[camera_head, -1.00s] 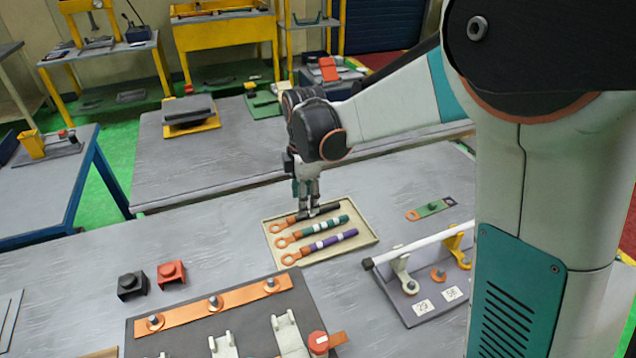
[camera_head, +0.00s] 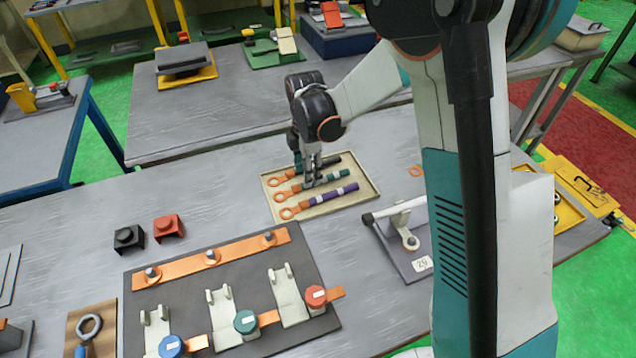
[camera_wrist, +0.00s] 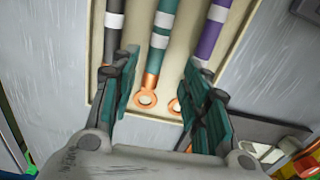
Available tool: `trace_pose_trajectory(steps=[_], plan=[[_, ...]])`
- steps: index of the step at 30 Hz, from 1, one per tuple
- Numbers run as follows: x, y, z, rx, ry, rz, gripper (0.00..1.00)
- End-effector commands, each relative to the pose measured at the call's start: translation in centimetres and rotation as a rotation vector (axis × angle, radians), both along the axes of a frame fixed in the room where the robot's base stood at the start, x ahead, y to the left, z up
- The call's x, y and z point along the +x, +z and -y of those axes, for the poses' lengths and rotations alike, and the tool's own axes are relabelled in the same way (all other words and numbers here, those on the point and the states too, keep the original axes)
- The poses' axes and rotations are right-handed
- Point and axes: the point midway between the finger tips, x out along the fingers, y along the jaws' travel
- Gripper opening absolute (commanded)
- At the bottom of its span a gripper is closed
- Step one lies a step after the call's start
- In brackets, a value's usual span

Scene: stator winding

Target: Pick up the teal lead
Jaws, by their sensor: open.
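The teal lead (camera_head: 334,178), with white bands and a copper ring lug, lies in a shallow beige tray (camera_head: 373,188), between a black lead (camera_head: 331,161) and a purple lead (camera_head: 343,192). My gripper (camera_head: 308,184) is just above the tray, over the teal lead, and hides part of it. In the wrist view the teal lead (camera_wrist: 158,58) runs between my open gripper fingers (camera_wrist: 163,97), with its lug in the gap. The black lead (camera_wrist: 113,35) is by the left finger and the purple lead (camera_wrist: 212,35) by the right. Contact cannot be told.
A dark fixture board (camera_head: 255,255) with a copper bar and colored knobs lies in front of the tray. Black (camera_head: 128,238) and red (camera_head: 168,228) blocks stand to the left. A stand with a white bar (camera_head: 400,218) is to the right.

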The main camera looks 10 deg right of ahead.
Motion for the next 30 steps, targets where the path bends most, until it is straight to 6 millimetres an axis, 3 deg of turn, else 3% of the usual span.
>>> trace_pose_trajectory(steps=[11,19,25,30], plan=[[0.6,-4.7,-0.6,0.0,-0.001,0.0,0.43],[0.5,-5.0,-0.6,0.0,-0.001,0.0,0.43],[0.5,-5.0,-0.6,0.0,0.0,0.0,0.0],[0.5,-5.0,-0.6,0.0,0.0,0.0,0.0]])
